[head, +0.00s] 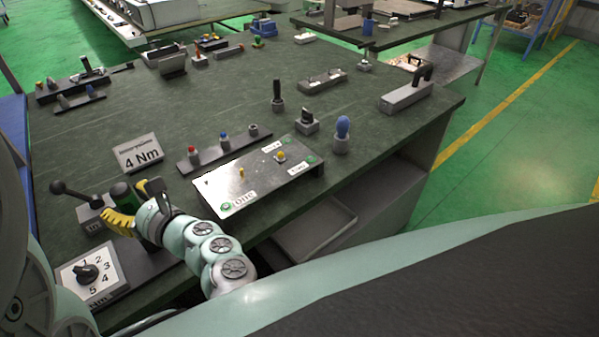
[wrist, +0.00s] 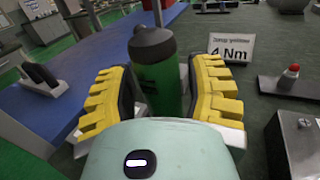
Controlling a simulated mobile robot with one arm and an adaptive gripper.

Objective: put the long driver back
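A green cylindrical driver handle with a dark cap (wrist: 157,70) stands between the two yellow-padded fingers of my gripper (wrist: 160,98) in the wrist view. In the head view the green handle (head: 122,190) shows beside the yellow fingers, and my gripper (head: 125,215) is at the front left of the bench. The fingers are on both sides of the handle and close to it. Whether they press on it I cannot tell. The handle's lower end is hidden by my gripper, so whether it sits in a holder is not visible.
A box with a numbered dial (head: 88,275) is at the front left. A "4 Nm" sign (head: 139,153) stands behind my gripper. A metal fixture plate (head: 258,175) lies to the right. A black ball-ended lever (head: 75,192) is at left. The bench middle (head: 170,115) is mostly clear.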

